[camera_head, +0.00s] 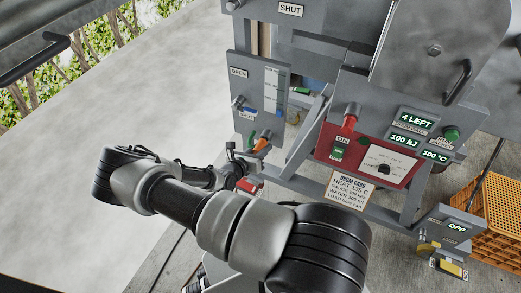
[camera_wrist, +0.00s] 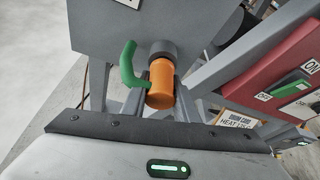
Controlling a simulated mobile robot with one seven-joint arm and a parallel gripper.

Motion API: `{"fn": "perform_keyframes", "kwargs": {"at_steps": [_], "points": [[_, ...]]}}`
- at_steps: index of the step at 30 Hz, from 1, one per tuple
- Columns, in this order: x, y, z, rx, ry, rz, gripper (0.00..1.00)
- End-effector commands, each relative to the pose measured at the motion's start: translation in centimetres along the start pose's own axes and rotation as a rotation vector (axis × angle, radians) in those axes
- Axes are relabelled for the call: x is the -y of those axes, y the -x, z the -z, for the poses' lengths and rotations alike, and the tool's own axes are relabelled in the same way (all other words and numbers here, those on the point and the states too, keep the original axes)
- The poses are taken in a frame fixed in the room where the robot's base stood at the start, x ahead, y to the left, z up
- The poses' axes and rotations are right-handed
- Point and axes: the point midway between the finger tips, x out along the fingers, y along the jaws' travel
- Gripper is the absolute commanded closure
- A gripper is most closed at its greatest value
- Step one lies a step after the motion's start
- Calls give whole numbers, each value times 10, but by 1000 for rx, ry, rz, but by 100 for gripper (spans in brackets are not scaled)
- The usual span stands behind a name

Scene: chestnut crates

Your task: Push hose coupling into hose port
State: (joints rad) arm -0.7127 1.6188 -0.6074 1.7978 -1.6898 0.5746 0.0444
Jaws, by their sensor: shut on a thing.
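The hose coupling (camera_wrist: 161,88) is an orange cylinder in the middle of the wrist view. It also shows small in the head view (camera_head: 263,143). My gripper (camera_wrist: 160,101) is shut on it, with the fingers low at its sides. A dark grey round collar (camera_wrist: 162,49), which looks like the hose port, sits on the grey panel right at the coupling's far end. The two line up and appear to touch; I cannot tell how deep the coupling sits. A green curved piece (camera_wrist: 127,64) stands just left of the coupling. In the head view my gripper (camera_head: 248,158) is below the panel.
The grey panel (camera_head: 243,92) marked OPEN rises above the coupling. A red control panel (camera_head: 325,146) with an ON switch is to the right. Grey frame bars run close by. An orange crate (camera_head: 497,205) stands far right. The concrete floor at left is clear.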

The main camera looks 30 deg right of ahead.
Motion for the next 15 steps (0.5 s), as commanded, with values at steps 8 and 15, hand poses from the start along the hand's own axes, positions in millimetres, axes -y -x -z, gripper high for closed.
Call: {"fn": "perform_keyframes", "kwargs": {"at_steps": [8, 15], "points": [[1, -8, -4, 1, 0, 1, 100], [1, -10, -4, 1, 0, 1, 51]]}}
